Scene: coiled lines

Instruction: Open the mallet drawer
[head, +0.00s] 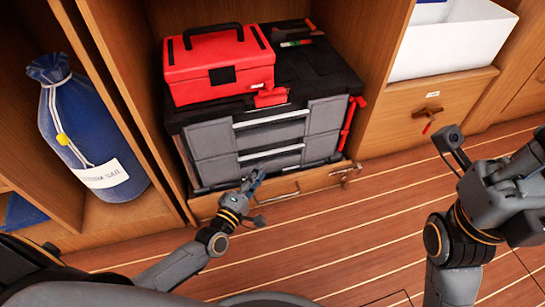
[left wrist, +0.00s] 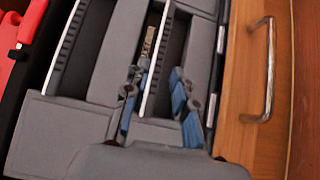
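A grey tool chest (head: 212,139) with two drawers stands in a wooden bay. Its lower drawer (head: 214,170) and upper drawer are closed and have long silver pulls. I cannot read which drawer is the mallet one; a small label (left wrist: 149,42) shows beside the lower pull. My left gripper (head: 252,182) is in front of the lower drawer. In the left wrist view its blue-padded fingers (left wrist: 158,110) are apart, on either side of the lower silver pull (left wrist: 157,65). Contact cannot be made out. My right gripper's body (head: 497,195) is at the right edge; its fingers do not show clearly.
A red toolbox (head: 218,64) sits on the chest. A wooden drawer with a metal handle (head: 278,196) lies just below it. A blue sail bag (head: 86,130) is at left. A wooden front with a red-tagged knob (head: 427,114) is at right. The plank floor (head: 330,235) is clear.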

